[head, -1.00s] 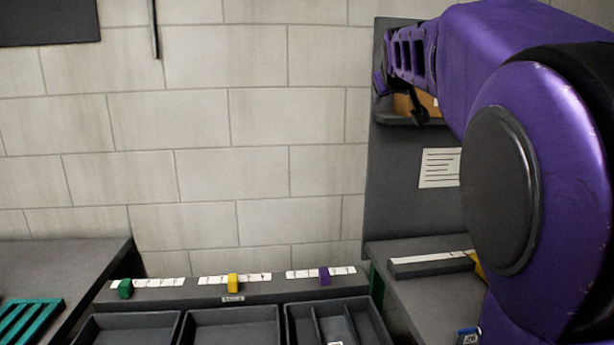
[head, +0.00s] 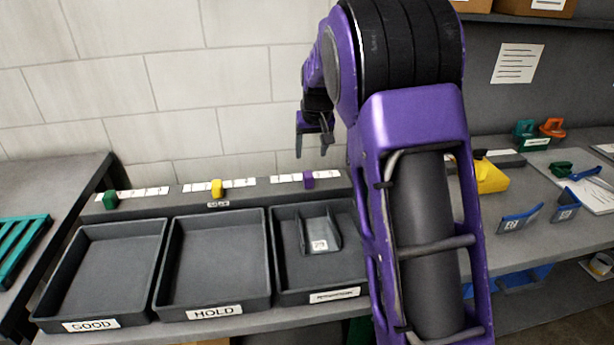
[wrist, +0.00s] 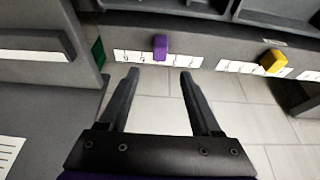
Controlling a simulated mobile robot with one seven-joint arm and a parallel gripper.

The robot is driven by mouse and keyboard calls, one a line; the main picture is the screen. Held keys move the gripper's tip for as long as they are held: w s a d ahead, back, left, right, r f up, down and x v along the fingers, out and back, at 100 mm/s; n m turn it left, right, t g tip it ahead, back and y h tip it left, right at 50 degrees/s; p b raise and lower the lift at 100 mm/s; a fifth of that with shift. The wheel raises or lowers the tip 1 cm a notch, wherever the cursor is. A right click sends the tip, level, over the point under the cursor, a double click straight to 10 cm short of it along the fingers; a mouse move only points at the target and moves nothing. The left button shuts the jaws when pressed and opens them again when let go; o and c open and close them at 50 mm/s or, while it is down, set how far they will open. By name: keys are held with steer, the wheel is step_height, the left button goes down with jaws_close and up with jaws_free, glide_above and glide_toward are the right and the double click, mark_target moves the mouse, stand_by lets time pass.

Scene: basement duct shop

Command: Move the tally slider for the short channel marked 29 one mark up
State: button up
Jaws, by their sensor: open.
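A purple tally slider (head: 308,180) sits around the middle of its white marked strip, on the ledge behind the right-hand tray. It also shows in the wrist view (wrist: 160,47). A grey short channel (head: 323,236) lies in that tray (head: 345,275); its small label is too blurred to read for sure. My gripper (head: 313,150) is open and empty, above the purple slider's strip in the head view. In the wrist view my gripper (wrist: 158,78) has its fingers on either side of the slider's line, apart from it.
A yellow slider (head: 216,188) and a green slider (head: 110,199) stand on the same ledge, behind empty trays labelled HOLD (head: 214,311) and GOOD (head: 90,325). A bench at right holds a yellow block (head: 491,177) and blue, green and orange items. The wall stands behind the ledge.

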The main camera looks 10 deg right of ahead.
mark_target(308, 174)
steer(key=x, duration=1.2)
steer(key=shift+w+f+b, duration=0.15)
steer(key=shift+w+b, duration=0.05)
steer(key=shift+b, duration=0.2)
jaws_close()
stand_by(0.7)
